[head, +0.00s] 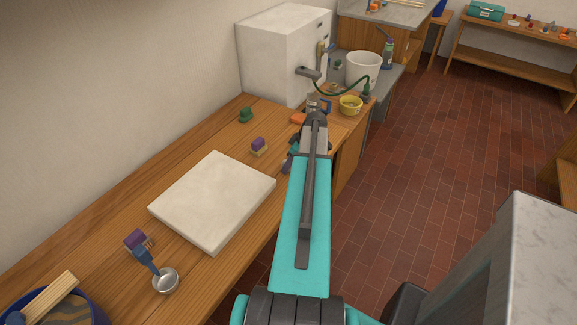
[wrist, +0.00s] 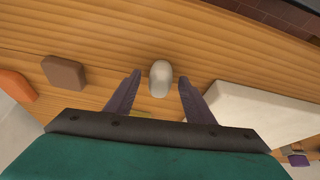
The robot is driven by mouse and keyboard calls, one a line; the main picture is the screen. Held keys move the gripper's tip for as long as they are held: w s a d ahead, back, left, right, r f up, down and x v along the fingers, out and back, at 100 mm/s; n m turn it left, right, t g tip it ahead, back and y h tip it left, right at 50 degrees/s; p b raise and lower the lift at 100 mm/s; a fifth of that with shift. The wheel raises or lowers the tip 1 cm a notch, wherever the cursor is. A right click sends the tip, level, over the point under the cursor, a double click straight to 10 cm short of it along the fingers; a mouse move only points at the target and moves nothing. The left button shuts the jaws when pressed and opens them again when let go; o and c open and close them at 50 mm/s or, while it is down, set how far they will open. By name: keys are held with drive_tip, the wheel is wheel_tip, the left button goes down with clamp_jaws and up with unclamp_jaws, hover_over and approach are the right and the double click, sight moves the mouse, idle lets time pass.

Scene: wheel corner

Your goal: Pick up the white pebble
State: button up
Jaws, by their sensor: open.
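The white pebble (wrist: 160,70) is a smooth, rounded, pale grey-white lump on the wooden worktop in the wrist view. My gripper (wrist: 159,80) is open, with one dark finger to the left of the pebble and one to the right. Gaps show between the pebble and both fingertips, so nothing is held. How high the fingers are above the wood is hard to tell. In the head view my arm reaches over the bench's right edge and hides the pebble and most of the gripper.
A white slab (wrist: 250,112) lies close to the right finger; it also shows in the head view (head: 212,200). A brown block (wrist: 64,72) and an orange block (wrist: 17,86) lie to the left. A purple-topped block (head: 258,147) stands behind the slab.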

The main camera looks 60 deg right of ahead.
drive_tip(key=c, duration=1.2)
drive_tip(key=shift+r, duration=0.1)
drive_tip(key=shift+r+b, duration=0.7)
drive_tip(key=shift+r, duration=1)
drive_tip(key=s+d+r+b, duration=0.1)
drive_tip(key=s+d+b, duration=0.2)
drive_tip(key=s, duration=1.2)
drive_tip(key=shift+s+d+r, duration=0.2)
drive_tip(key=shift+d, duration=0.4)
